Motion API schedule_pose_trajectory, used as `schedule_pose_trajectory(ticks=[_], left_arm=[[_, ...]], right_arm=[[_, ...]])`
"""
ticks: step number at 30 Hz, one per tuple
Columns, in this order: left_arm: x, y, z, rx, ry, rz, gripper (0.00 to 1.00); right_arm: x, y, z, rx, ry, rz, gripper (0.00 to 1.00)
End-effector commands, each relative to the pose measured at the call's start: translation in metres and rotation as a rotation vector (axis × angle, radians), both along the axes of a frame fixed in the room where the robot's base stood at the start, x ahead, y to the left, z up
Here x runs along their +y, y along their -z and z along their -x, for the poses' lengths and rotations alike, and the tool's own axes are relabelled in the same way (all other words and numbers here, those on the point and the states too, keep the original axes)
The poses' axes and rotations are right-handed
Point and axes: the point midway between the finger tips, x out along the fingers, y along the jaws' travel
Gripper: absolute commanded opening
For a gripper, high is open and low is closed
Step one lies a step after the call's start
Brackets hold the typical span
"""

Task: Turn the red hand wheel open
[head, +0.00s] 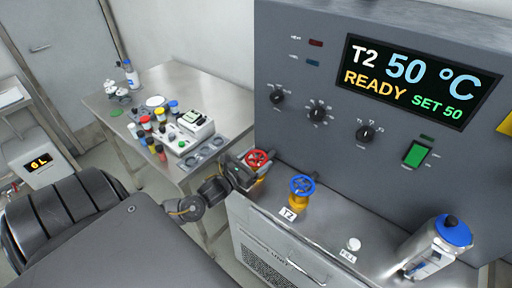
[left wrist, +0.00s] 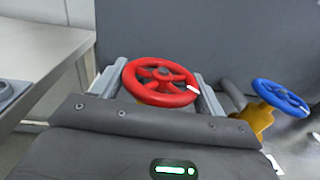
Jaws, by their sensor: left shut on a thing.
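The red hand wheel (head: 258,158) sits at the left end of the ledge below the grey control panel. In the left wrist view the red hand wheel (left wrist: 160,82) shows large, with a white mark on its right rim. My left gripper (head: 247,168) is at the red wheel in the head view. In the left wrist view its two grey fingers (left wrist: 161,86) stand on either side of the wheel, shut on it. The valve body under the wheel is mostly hidden. My right gripper is not in view.
A blue hand wheel (head: 302,186) on a yellow valve, labelled T2, stands just right of the red one. A silver canister (head: 437,250) with a blue lid is at the far right of the ledge. A steel table (head: 110,115) with bottles stands behind left.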

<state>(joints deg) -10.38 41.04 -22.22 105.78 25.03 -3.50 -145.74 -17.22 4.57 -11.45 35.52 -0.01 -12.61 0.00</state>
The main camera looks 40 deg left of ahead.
Motion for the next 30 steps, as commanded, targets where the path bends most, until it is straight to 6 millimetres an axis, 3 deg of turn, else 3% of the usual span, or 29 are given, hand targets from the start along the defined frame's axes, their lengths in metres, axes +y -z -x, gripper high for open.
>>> schedule_pose_trajectory(ticks=[15, 30], left_arm=[[-0.003, -0.005, -0.001, 0.002, -0.491, 0.006, 0.49], [-0.002, -0.001, -0.002, -0.001, -0.935, 0.001, 0.49]], right_arm=[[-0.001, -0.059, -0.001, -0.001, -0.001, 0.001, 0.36], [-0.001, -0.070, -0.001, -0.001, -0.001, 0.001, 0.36]])
